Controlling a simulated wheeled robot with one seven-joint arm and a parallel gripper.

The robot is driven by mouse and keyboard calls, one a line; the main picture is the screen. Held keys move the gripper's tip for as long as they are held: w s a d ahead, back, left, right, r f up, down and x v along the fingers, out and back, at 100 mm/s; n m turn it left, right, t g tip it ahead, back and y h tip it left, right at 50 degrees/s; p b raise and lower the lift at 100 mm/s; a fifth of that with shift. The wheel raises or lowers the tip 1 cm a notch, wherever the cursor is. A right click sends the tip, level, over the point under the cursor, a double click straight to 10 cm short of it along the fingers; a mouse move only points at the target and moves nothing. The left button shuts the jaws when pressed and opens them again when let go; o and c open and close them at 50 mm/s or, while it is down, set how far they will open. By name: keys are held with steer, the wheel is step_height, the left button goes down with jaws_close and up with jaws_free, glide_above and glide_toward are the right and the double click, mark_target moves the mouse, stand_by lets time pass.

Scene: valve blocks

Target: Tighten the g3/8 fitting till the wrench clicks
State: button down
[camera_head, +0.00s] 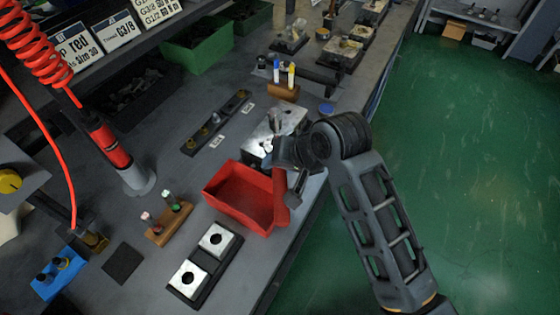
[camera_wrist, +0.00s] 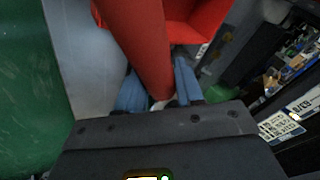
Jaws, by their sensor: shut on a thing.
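My gripper (camera_head: 287,160) is shut on a red cylindrical handle (camera_head: 280,196), which looks like the wrench's. In the wrist view the handle (camera_wrist: 142,40) runs between my two blue-grey fingers (camera_wrist: 160,88). In the head view it hangs over the right edge of the red bin. A silver valve block (camera_head: 290,119) lies just beyond my gripper, partly hidden by it. A grey metal piece (camera_head: 276,122) stands at the block; I cannot tell whether it is the fitting or the wrench's head. Any contact between wrench and fitting is hidden.
The red bin (camera_head: 226,204) stands close beside my gripper. A plate with two silver blocks (camera_head: 216,239), a wooden holder (camera_head: 168,222) and a dark strip with fittings (camera_head: 205,132) are nearby. A wooden stand with coloured bottles (camera_head: 284,91) is behind. Green floor (camera_head: 460,170) is clear at right.

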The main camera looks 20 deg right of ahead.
steer(key=shift+w+a+m+h, duration=0.25)
steer(key=shift+a+m, duration=0.15)
steer(key=shift+a, duration=0.25)
steer(key=shift+w+a+m+h, duration=0.25)
steer(key=shift+a+m, duration=0.15)
steer(key=shift+a, duration=0.25)
steer(key=shift+r, duration=0.1)
steer(key=shift+s+d+n+y, duration=0.25)
steer(key=shift+d+n, duration=0.2)
steer(key=shift+d, duration=0.15)
steer(key=shift+s+d+n+y, duration=0.25)
steer(key=shift+d+n, duration=0.2)
steer(key=shift+d, duration=0.15)
steer(key=shift+r, duration=0.15)
steer(key=shift+r, duration=4.5)
